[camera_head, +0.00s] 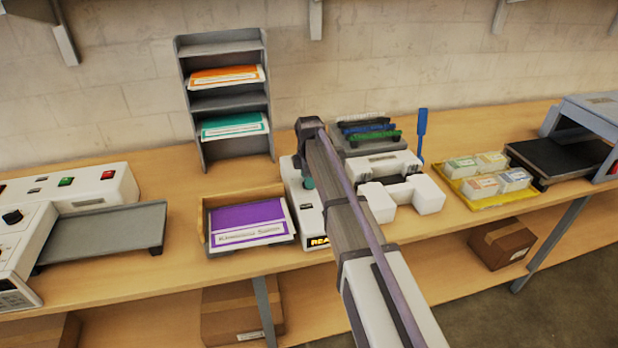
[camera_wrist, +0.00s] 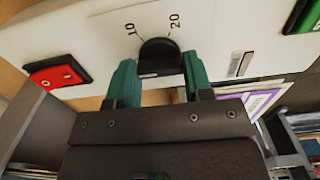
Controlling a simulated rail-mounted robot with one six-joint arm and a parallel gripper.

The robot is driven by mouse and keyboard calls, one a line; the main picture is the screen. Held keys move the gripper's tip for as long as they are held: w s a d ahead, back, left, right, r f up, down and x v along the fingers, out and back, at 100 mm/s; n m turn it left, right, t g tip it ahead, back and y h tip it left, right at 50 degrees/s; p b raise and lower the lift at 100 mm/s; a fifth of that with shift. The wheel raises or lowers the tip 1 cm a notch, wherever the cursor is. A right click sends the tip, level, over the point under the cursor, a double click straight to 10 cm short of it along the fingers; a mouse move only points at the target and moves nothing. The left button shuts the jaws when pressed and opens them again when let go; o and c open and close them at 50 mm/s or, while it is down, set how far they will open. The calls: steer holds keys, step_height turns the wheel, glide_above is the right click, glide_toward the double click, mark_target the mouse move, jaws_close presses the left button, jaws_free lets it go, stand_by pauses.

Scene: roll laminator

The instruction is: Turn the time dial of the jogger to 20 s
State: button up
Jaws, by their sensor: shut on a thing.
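The jogger (camera_head: 307,211) is a white unit beside a tray with a purple-covered stack, with a lit display on its front edge. In the wrist view its panel (camera_wrist: 215,50) shows the black time dial (camera_wrist: 158,54), with the printed marks 10 and 20 beyond it. My gripper (camera_wrist: 157,76) has its green fingers on both sides of the dial and is shut on it. I cannot make out clearly which mark the dial's pointer faces. In the head view my arm hides the dial, and only a bit of green finger (camera_head: 309,183) shows.
On the jogger panel, a red switch (camera_wrist: 58,74) lies left of the dial and a green button (camera_wrist: 304,17) far right. The tray (camera_head: 206,243) stands left of the jogger. A grey shelf rack (camera_head: 187,103) stands behind; a white binding machine (camera_head: 428,196) is close on the right.

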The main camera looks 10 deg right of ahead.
steer(key=shift+m, duration=0.3)
steer(key=m, duration=1.1)
steer(key=shift+m, duration=0.3)
steer(key=m, duration=1.1)
steer(key=shift+m, duration=0.3)
steer(key=o, duration=0.9)
